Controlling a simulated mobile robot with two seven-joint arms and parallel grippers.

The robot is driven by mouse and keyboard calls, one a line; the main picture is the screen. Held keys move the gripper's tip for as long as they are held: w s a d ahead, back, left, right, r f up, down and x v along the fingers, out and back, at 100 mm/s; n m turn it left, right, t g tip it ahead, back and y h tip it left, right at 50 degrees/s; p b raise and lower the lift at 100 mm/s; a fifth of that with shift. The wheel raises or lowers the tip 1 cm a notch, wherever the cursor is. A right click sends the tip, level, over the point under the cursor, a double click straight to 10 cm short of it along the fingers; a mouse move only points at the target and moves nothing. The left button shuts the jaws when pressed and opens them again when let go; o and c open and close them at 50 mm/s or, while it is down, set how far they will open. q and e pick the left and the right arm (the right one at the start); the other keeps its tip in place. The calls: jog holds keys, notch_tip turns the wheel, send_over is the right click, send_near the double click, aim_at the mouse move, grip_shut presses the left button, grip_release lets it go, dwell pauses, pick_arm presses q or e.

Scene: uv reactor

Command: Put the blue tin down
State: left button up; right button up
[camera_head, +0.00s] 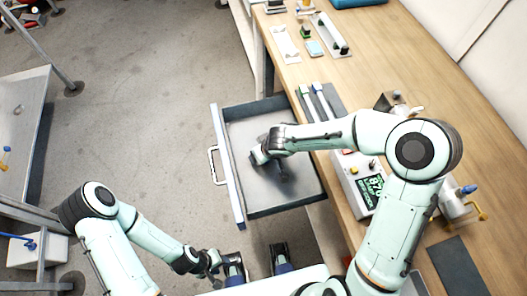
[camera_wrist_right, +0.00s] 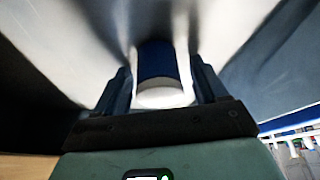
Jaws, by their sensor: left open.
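The blue tin (camera_wrist_right: 160,62), a dark blue cylinder with a pale end, sits between the fingers of my right gripper (camera_wrist_right: 162,82) in the right wrist view. The fingers lie along both its sides, with little or no gap. In the head view my right gripper (camera_head: 262,155) is inside the open drawer (camera_head: 232,175), low over its grey floor. The wrist hides most of the tin there, and I cannot tell whether the tin touches the floor. My left gripper (camera_head: 214,264) is open and empty at the bottom, away from the drawer.
The wooden workbench (camera_head: 375,45) runs along the right, with a device with a green display (camera_head: 368,190) beside the drawer. Several small tools and holders lie on the bench top. A metal table (camera_head: 22,120) stands at the left. The grey floor between is clear.

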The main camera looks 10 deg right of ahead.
jog(key=shift+r+p, duration=0.35)
jog(key=shift+r, duration=0.05)
pick_arm(q)
jog(key=r+p, duration=0.1)
jog(key=w+r+p, duration=0.1)
jog(key=r, duration=0.1)
jog(key=w+r+p, duration=0.1)
jog(key=r, duration=0.1)
jog(key=shift+w+p, duration=0.1)
jog(key=shift+p, duration=0.2)
pick_arm(e)
jog(key=v, duration=1.1)
jog(key=shift+r, duration=0.25)
jog(key=shift+s, duration=0.1)
